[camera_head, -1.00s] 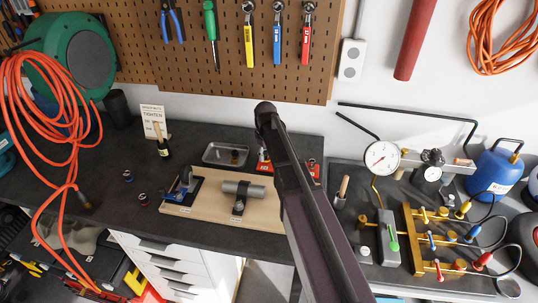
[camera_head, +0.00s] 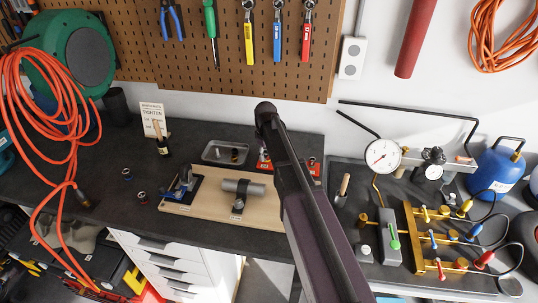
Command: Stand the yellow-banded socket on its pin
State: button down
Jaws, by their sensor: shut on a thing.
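A small dark piece with a yellowish tint (camera_head: 235,155) is in the grey metal tray (camera_head: 211,158) at the back of the bench; it may be the yellow-banded socket, but it is too small to be sure. A dark socket with a blue tint (camera_head: 127,174) and one with a reddish tint (camera_head: 143,198) stand on the bench at left. A red holder (camera_head: 314,168) shows partly behind my arm; I cannot make out its pins. My arm crosses the middle of the view. My gripper is not visible, hidden behind the arm or out of frame.
A wooden board (camera_head: 210,209) carries a blue-handled clamp (camera_head: 185,182) and a grey cylinder (camera_head: 252,189). Gauges and a brass manifold (camera_head: 412,240) crowd the right. The bench's left part has free room.

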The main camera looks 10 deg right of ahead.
jog(key=shift+f, duration=0.15)
jog(key=shift+c, duration=0.7)
grip_release()
